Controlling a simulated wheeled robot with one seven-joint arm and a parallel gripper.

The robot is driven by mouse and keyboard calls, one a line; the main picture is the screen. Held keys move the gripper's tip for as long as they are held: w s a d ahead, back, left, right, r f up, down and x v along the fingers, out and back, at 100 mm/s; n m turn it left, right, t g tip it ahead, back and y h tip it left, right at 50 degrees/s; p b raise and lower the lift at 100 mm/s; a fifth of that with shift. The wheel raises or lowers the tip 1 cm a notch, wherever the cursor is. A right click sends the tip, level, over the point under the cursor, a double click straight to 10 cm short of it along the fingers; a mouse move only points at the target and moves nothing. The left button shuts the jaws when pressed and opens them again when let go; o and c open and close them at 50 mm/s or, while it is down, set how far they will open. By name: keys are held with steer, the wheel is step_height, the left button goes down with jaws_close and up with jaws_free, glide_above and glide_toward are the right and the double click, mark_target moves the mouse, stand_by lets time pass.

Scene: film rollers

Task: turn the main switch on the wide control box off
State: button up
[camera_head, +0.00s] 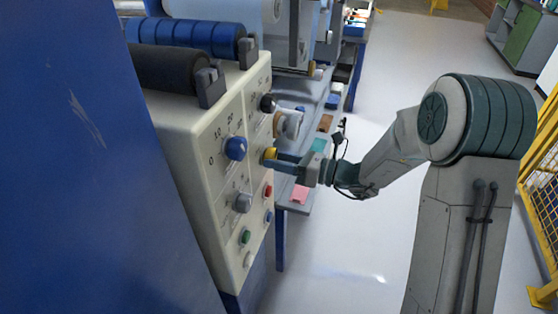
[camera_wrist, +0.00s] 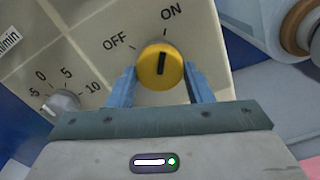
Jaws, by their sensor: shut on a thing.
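The wide control box (camera_head: 210,165) has a cream slanted panel at the left of the head view. Its main switch is a round yellow knob (camera_wrist: 160,66), also visible in the head view (camera_head: 270,153). A black mark on the knob points up, toward the ON label (camera_wrist: 172,12); the OFF label (camera_wrist: 115,41) is up and to the left. My gripper (camera_wrist: 158,70) has one blue finger on each side of the knob and is shut on it. In the head view my gripper (camera_head: 279,156) reaches the panel from the right.
A large blue knob (camera_head: 235,148), a grey knob (camera_head: 242,203), a red button (camera_head: 268,191) and a green button (camera_head: 245,237) share the panel. Rollers (camera_head: 190,35) lie above it. A yellow fence (camera_head: 545,185) stands at the right. The floor between is clear.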

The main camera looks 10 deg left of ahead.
steer(key=shift+f, duration=0.1)
steer(key=n+b, duration=0.6)
steer(key=b, duration=0.1)
steer(key=n+b, duration=0.7)
steer(key=shift+w+n+b, duration=0.2)
steer(key=shift+n+b, duration=0.1)
stand_by(0.4)
steer(key=o, duration=1)
steer(key=shift+d, duration=0.1)
steer(key=s+d+p, duration=0.1)
steer(key=d+p, duration=0.1)
steer(key=d, duration=1.1)
steer(key=shift+d, duration=0.35)
